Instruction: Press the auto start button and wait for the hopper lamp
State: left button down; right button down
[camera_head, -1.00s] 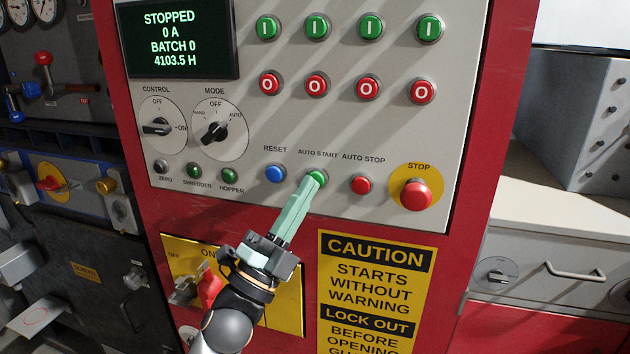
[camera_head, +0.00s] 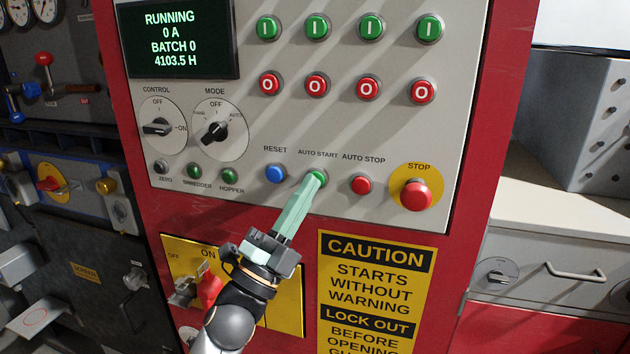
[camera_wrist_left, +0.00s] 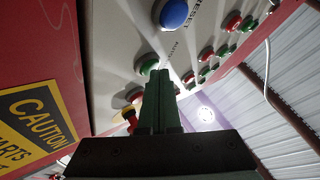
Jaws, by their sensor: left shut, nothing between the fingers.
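The green auto start button (camera_head: 323,180) sits on the grey panel between the blue reset button and the red auto stop button. My left gripper (camera_head: 315,182) is shut and empty, its pale green fingertips at the button and partly covering it. The button also shows just beyond the fingertips in the left wrist view (camera_wrist_left: 148,63). I cannot tell how far it is pressed in. The hopper lamp (camera_head: 229,175) is dark green and looks unlit. The display (camera_head: 178,40) reads RUNNING, 0 A, BATCH 0. My right gripper is not in view.
The red auto stop button (camera_head: 361,185) and large red stop button (camera_head: 416,194) are close by on the right. The reset button (camera_head: 275,173) is just left. The mode knob (camera_head: 216,131) points toward AUTO. Below are a red-handled switch (camera_head: 209,289) and a caution sign (camera_head: 375,290).

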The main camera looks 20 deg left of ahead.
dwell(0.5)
pick_arm(q)
jog(key=shift+s, duration=0.75)
jog(key=s, duration=0.5)
jog(key=shift+a+p, duration=0.15)
jog(key=shift+p, duration=0.25)
